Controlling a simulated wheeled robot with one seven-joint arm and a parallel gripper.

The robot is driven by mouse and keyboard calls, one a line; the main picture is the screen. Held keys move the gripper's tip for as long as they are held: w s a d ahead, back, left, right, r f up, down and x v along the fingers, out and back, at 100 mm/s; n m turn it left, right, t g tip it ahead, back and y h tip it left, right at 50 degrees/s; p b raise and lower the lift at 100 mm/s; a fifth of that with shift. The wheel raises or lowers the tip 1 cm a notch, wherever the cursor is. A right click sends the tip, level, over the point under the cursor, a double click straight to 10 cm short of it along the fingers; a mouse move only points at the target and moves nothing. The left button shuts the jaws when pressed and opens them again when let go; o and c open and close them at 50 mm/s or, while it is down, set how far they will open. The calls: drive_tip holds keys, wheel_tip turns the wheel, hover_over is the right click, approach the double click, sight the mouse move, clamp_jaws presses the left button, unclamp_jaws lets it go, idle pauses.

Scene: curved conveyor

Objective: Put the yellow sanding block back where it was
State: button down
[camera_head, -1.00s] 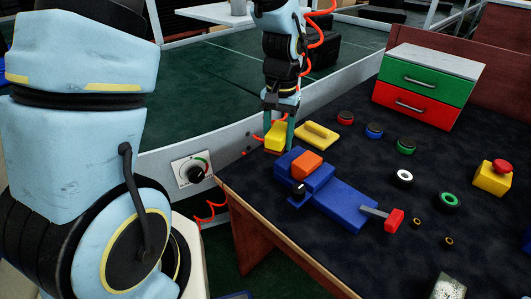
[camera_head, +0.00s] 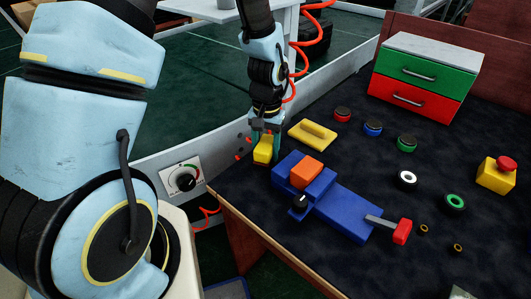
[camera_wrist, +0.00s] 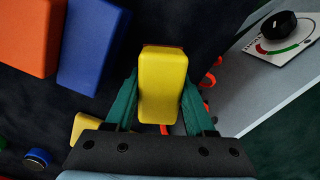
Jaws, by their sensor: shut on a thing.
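The yellow sanding block (camera_head: 264,149) is held between the green fingers of my gripper (camera_head: 266,137), near the back left edge of the dark table. In the wrist view the yellow sanding block (camera_wrist: 162,85) fills the space between both fingers of my gripper (camera_wrist: 160,88), with a thin reddish strip at its far end. Whether its underside touches the table cannot be told. A flat yellow float with a handle (camera_head: 312,134) lies just to its right, and a blue vise (camera_head: 335,205) with an orange block (camera_head: 306,172) on it is in front.
A green and red drawer unit (camera_head: 425,78) stands at the back right. Several coloured rings and a yellow box with a red button (camera_head: 496,175) lie to the right. A dial panel (camera_head: 182,181) is on the grey rail at left.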

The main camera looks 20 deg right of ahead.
sight(267, 141)
drive_tip(key=shift+f, duration=0.95)
drive_tip(key=shift+f, duration=0.1)
drive_tip(key=shift+f+b, duration=0.3)
drive_tip(key=shift+f, duration=0.05)
drive_tip(key=shift+s+f, duration=0.1)
drive_tip(key=shift+f, duration=0.05)
drive_tip(key=shift+c, duration=1.8)
unclamp_jaws()
drive_tip(key=shift+a, duration=0.1)
drive_tip(key=shift+o, duration=0.5)
drive_tip(key=r, duration=1.3)
drive_tip(key=shift+w+d+r+b, duration=0.15)
drive_tip(key=shift+w+d+b, duration=0.15)
drive_tip(key=shift+b, duration=0.1)
